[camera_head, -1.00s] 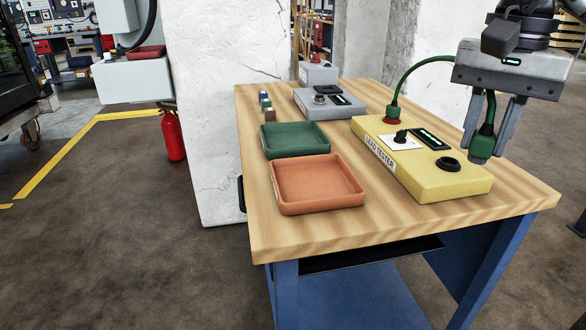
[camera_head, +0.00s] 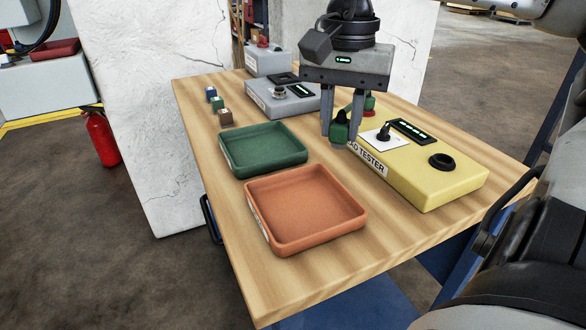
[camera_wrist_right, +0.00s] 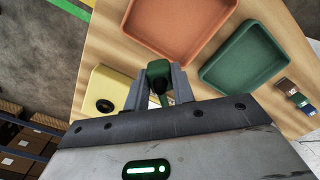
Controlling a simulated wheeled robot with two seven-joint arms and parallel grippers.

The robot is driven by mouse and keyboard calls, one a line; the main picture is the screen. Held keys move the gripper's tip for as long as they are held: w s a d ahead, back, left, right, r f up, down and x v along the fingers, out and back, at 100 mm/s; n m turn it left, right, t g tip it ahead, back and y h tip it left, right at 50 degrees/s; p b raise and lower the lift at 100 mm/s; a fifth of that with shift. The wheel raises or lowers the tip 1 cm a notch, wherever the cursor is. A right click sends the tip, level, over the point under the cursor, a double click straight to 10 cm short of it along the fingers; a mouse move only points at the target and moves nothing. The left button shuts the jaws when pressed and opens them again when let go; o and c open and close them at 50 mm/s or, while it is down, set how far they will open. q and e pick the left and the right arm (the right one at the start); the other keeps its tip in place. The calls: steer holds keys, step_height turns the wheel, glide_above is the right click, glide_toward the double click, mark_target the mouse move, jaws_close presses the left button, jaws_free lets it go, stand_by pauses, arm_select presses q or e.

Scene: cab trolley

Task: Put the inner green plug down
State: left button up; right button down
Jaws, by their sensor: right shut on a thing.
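My right gripper (camera_head: 341,137) is shut on a green plug (camera_head: 340,128). It hangs upright beside the yellow lead tester (camera_head: 440,182), between it and the green tray (camera_head: 262,148). In the right wrist view, the held plug (camera_wrist_right: 158,69) sits between the fingers. The lead's other green plug shows only partly behind the gripper, at the tester's red socket (camera_head: 369,104). The cable is mostly hidden. The tester's black ring socket (camera_head: 441,161) is empty. My left gripper is out of view.
A terracotta tray (camera_head: 305,203) lies in front of the green tray. A grey box with a knob (camera_head: 282,97) and several small blocks (camera_head: 218,104) stand farther back. A white pillar (camera_head: 150,120) rises beyond the table. Bare wood (camera_head: 400,235) lies right of the terracotta tray.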

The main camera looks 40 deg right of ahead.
steer(key=w+a+f, duration=0.1)
steer(key=f, duration=0.1)
steer(key=w+a+f, duration=0.2)
steer(key=w+a+f+b, duration=0.1)
steer(key=f, duration=0.1)
steer(key=shift+w+a+f, duration=0.3)
steer(key=shift+w+f, duration=0.1)
steer(key=shift+f, duration=1.45)
steer(key=shift+f+b, duration=0.2)
steer(key=shift+b, duration=0.1)
steer(key=c, duration=1.2)
jaws_free()
steer(key=shift+r, duration=0.1)
step_height(320, 180, up, 12)
steer(key=shift+r+p, duration=0.1)
steer(key=shift+p, duration=0.95)
